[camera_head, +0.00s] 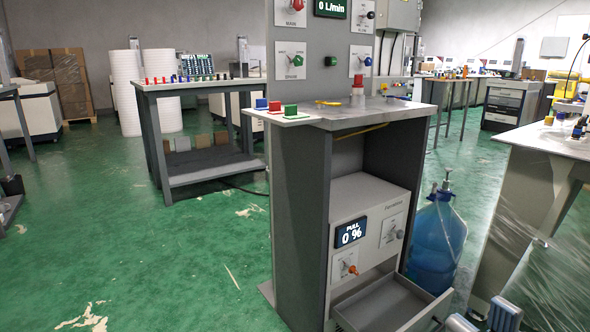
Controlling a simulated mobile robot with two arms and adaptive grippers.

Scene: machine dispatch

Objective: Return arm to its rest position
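My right gripper (484,318) shows at the bottom right edge. Its two blue-and-white fingertips stand apart with nothing visible between them, and the rest of it is cut off by the frame. It is in front of and to the right of the open drawer (385,304) of the machine. The arm behind it is out of view. My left gripper is not in view.
A metal table (560,142) is at the right. Green floor (140,260) is open at the left.

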